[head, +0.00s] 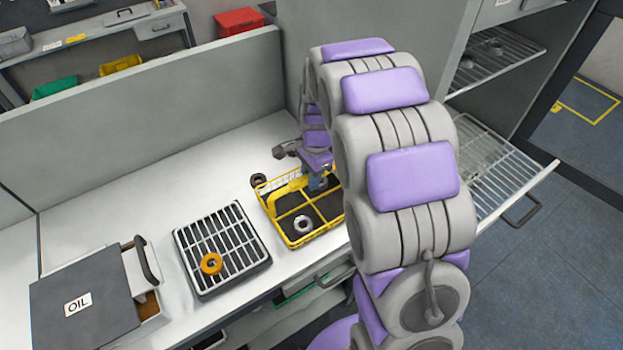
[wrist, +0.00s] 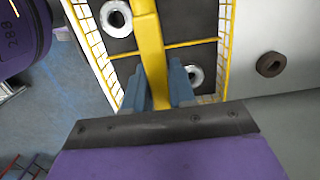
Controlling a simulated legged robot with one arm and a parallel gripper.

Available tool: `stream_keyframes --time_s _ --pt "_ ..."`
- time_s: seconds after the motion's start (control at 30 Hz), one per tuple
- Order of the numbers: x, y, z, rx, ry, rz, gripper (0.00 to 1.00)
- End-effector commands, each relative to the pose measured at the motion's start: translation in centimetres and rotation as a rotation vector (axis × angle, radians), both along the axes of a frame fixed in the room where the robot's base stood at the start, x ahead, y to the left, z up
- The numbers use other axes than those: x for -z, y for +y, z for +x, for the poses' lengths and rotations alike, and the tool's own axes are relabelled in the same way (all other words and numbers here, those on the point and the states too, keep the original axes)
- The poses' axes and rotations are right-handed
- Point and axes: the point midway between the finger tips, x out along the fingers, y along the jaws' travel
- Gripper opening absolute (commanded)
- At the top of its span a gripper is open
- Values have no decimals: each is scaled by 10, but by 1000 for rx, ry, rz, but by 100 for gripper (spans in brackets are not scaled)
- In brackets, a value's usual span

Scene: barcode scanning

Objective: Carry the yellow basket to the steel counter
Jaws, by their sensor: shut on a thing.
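The yellow basket (head: 293,237) stands on the light worktop, partly hidden behind my arm in the head view. It has dark compartments and holds a silver ring (head: 303,224). In the wrist view the basket's yellow wire wall (wrist: 224,40) and yellow handle bar (wrist: 150,45) show, with two silver rings inside. My gripper (wrist: 160,85) has its blue fingers on both sides of the handle bar and is shut on it. In the head view my gripper (head: 316,180) is over the basket. I cannot tell which surface is the steel counter.
A dark ring (head: 258,180) lies behind the basket. A grated tray (head: 221,248) with an orange ring (head: 211,264) and an OIL box (head: 84,304) stand to the left. A pulled-out wire rack (head: 497,172) is at the right. A grey partition (head: 150,110) runs along the back.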

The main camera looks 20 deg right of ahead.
Motion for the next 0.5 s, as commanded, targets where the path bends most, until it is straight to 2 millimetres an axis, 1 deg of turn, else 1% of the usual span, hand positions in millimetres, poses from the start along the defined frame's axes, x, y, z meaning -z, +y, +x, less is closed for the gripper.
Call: stream_keyframes --time_s 0.03,0.07,0.37,0.4,0.5 --pt "6 0 0 0 -1 0 0" --pt "7 -1 0 0 -2 1 0" --pt "7 -5 1 0 -4 4 0" --pt "7 -5 1 0 -4 4 27" --pt "7 -4 1 0 -4 2 37"
